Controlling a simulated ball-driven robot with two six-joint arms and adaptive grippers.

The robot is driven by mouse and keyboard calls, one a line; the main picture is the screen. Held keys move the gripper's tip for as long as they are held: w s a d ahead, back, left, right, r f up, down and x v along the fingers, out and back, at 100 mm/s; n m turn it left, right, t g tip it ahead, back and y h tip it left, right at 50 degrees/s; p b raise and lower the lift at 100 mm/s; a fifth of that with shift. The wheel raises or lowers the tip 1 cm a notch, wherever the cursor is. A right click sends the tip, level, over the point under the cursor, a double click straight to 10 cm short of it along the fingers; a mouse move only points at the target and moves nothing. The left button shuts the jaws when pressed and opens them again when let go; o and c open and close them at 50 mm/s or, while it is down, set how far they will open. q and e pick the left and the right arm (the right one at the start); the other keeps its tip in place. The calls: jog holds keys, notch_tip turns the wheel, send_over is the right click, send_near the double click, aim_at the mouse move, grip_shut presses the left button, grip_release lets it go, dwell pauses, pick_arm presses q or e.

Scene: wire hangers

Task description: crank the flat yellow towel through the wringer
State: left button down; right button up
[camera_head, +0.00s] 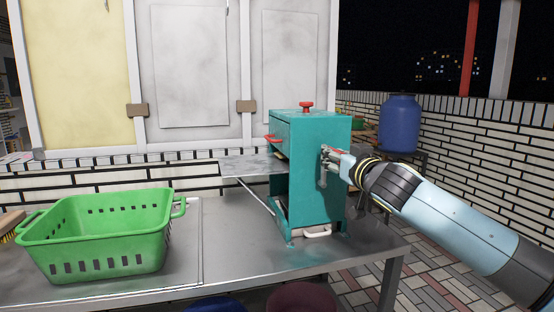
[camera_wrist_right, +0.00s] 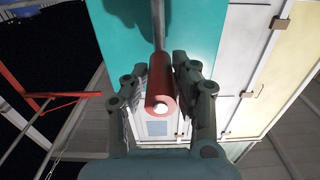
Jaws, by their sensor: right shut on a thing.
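The teal wringer (camera_head: 322,135) stands on the metal table, with a red knob on top and a flat feed shelf (camera_head: 250,166) on its left side. My right gripper (camera_head: 330,152) is at the wringer's right side. In the right wrist view its fingers (camera_wrist_right: 163,75) are closed around the red crank grip (camera_wrist_right: 160,82), which sits on a metal rod in front of the teal panel. The flat yellow towel cannot be made out; a small pale edge shows at the wringer's slot, too small to identify. My left gripper is out of view.
A green basket (camera_head: 100,235) stands at the left of the metal table (camera_head: 240,265), with a brush (camera_head: 10,226) beside it. A white handle (camera_head: 317,231) shows at the wringer's foot. A blue barrel (camera_head: 398,125) stands behind my right arm. The table's front middle is clear.

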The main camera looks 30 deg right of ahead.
jog(key=shift+s+d+f, duration=0.25)
jog(key=shift+d+f, duration=0.15)
jog(key=shift+d, duration=0.25)
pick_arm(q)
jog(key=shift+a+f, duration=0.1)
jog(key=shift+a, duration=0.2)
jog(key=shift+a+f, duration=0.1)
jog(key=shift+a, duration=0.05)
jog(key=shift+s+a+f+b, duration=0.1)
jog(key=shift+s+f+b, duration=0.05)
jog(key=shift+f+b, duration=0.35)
pick_arm(e)
jog(key=shift+s+d+f, duration=0.1)
jog(key=shift+s+d, duration=0.05)
jog(key=shift+d, duration=0.4)
jog(key=shift+s+d, duration=0.1)
jog(key=shift+d, duration=0.45)
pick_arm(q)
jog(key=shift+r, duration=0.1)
